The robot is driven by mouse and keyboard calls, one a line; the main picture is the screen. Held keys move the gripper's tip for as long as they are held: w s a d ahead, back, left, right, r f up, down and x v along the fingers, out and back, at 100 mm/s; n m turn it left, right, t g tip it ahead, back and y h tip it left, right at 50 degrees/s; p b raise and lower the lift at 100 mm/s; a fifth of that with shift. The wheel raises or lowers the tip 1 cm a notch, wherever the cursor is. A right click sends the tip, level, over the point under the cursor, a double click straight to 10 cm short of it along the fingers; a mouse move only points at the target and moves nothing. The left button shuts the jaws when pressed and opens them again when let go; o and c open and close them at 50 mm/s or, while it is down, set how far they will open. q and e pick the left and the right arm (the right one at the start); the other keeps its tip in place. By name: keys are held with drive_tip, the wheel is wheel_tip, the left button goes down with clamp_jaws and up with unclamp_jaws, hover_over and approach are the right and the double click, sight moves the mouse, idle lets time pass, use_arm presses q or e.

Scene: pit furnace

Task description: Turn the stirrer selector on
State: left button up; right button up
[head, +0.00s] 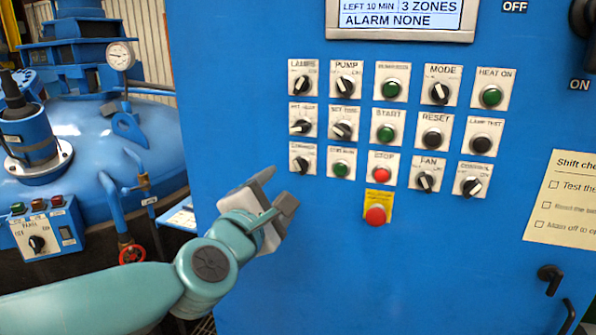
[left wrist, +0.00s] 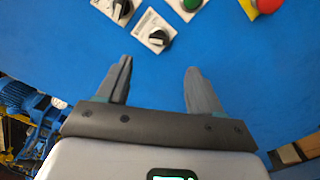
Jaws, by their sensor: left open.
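The blue control panel holds rows of white-plated controls. The selector at the left end of the bottom row (head: 301,164), a black knob on a white plate, appears to be the stirrer selector; its label is blurred. It also shows in the left wrist view (left wrist: 157,38), just beyond the fingertips. Which setting its knob points to is hard to tell. My left gripper (head: 278,187) is open and empty, below and left of this selector. In the left wrist view the open fingers (left wrist: 159,66) point toward it, apart from it. My right gripper is not in view.
A green button (head: 341,169) sits right of the selector, and another selector (head: 301,126) sits above it. A red emergency button (head: 376,214) on a yellow plate is lower right. A blue vessel (head: 90,130) with a gauge stands left. Bare panel lies below the selector.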

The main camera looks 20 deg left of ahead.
sight(298, 168)
use_arm(q)
drive_tip(key=w+p, duration=0.2)
drive_tip(key=w, duration=0.7)
drive_tip(key=shift+w+d, duration=0.1)
drive_tip(key=shift+w, duration=0.25)
drive_tip(key=shift+w+r, duration=0.1)
drive_tip(key=shift+w+d, duration=0.1)
drive_tip(key=shift+w, duration=0.1)
drive_tip(key=c, duration=1.1)
